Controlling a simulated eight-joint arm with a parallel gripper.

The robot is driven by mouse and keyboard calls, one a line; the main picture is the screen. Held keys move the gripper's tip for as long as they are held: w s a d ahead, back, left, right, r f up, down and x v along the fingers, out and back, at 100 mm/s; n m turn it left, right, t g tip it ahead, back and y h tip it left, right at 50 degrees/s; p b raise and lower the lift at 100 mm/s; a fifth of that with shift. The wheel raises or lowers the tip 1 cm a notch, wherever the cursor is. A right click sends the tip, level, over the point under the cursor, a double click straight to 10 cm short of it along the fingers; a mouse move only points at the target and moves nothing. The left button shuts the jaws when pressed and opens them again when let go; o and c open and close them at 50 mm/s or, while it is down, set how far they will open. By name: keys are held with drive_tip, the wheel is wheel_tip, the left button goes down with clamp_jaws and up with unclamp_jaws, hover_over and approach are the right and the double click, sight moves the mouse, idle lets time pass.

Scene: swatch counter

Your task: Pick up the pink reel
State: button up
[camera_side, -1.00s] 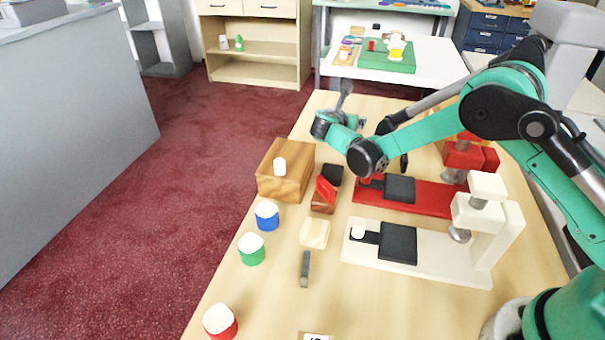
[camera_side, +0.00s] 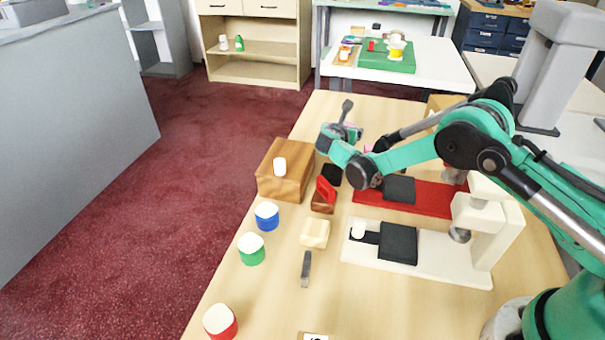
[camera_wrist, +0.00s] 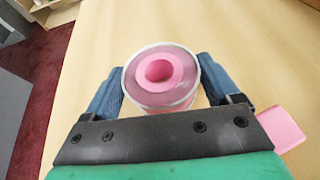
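The pink reel (camera_wrist: 158,70) has a pink hub and a clear round flange. In the wrist view it sits between the two fingers of my gripper (camera_wrist: 162,72), with one finger close beside each side. The fingers are spread about the reel's width, and I cannot tell whether they touch it. In the side view my gripper (camera_side: 352,132) is low over the far part of the table; the reel there is mostly hidden by my arm.
A pink flat piece (camera_wrist: 281,130) lies right of my gripper. Nearer stand a wooden block (camera_side: 270,187), a red press (camera_side: 435,197), a white press (camera_side: 440,262), a blue reel (camera_side: 267,220), a green reel (camera_side: 251,254) and a red reel (camera_side: 220,325). The near table middle has free room.

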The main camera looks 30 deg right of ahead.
drive_tip(key=shift+c, duration=0.9)
drive_tip(key=shift+r, duration=0.1)
